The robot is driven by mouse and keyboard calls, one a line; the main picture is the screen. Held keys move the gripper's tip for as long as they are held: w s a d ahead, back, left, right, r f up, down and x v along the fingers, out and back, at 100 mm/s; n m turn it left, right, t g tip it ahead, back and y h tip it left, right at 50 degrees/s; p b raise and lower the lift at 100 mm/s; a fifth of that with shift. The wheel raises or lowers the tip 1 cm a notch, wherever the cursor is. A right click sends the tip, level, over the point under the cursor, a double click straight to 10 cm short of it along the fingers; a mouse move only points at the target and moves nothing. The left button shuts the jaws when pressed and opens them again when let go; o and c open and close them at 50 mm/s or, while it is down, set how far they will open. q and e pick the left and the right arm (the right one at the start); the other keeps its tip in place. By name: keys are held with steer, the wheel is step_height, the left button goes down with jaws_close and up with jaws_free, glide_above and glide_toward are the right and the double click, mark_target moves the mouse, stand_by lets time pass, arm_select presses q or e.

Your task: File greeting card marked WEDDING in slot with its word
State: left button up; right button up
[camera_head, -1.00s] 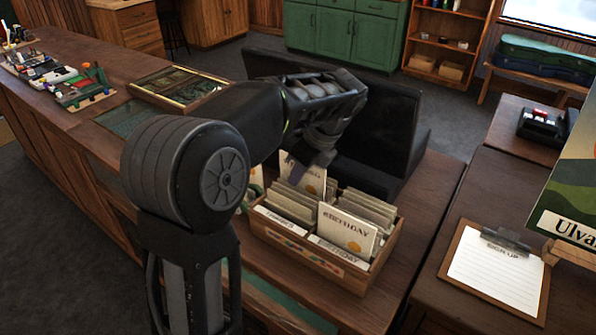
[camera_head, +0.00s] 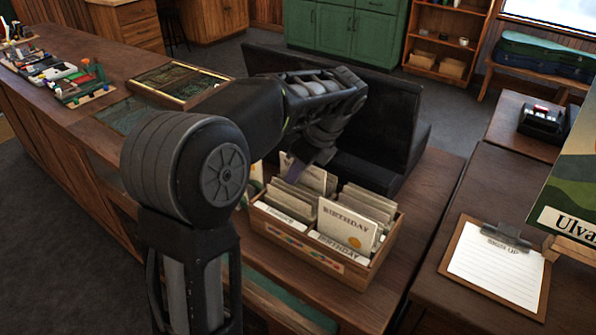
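A wooden card box (camera_head: 312,252) with several slots stands on the counter. Its front right slot bears a BIRTHDAY label (camera_head: 338,246) and holds a card reading BIRTHDAY (camera_head: 346,226). The front left label (camera_head: 284,216) is too small to read surely. Pale cards (camera_head: 316,177) stand at the back left of the box. My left gripper (camera_head: 300,167) points down over that back left part, close to these cards. Its fingers are mostly hidden by its own body, so its grip cannot be told. I cannot read the word WEDDING anywhere. My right gripper is out of view.
A dark upright panel (camera_head: 385,120) stands right behind the box. A clipboard (camera_head: 497,263) lies on the counter at right, near a picture (camera_head: 572,190).

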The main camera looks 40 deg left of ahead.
arm_select(q)
steer(key=p+v, duration=0.2)
steer(key=v, duration=0.5)
steer(key=shift+r, duration=0.15)
steer(key=shift+d+r+p, duration=0.2)
steer(key=shift+r+p, duration=0.1)
steer(key=shift+p, duration=0.25)
steer(key=shift+f, duration=0.1)
stand_by(0.4)
